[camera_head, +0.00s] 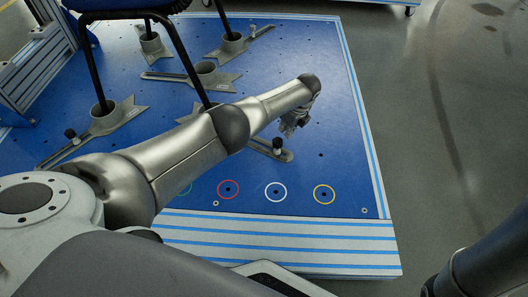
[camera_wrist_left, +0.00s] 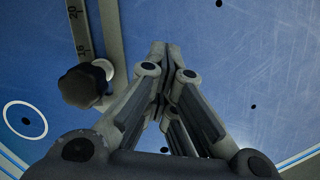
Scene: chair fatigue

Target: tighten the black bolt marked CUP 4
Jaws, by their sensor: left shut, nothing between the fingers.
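A black bolt knob (camera_head: 277,143) stands at the near end of a grey slotted arm on the blue plate, just below my left gripper. In the left wrist view the same knob (camera_wrist_left: 88,87) sits left of the fingers, beside a slotted bar (camera_wrist_left: 84,35) marked 20 and 16. My left gripper (camera_head: 290,130) points down over the plate; in the left wrist view its fingers (camera_wrist_left: 165,48) are together and empty, apart from the knob. I cannot read a CUP 4 mark. Other black knobs (camera_head: 70,133) (camera_head: 253,28) stand at other cups. My right gripper is out of view.
Chair legs (camera_head: 176,48) stand in grey cups behind my left arm. Red (camera_head: 228,181), white (camera_head: 276,184) and yellow (camera_head: 324,186) rings mark the blue plate's (camera_head: 350,165) near side. Grey floor (camera_head: 430,120) lies free to the right.

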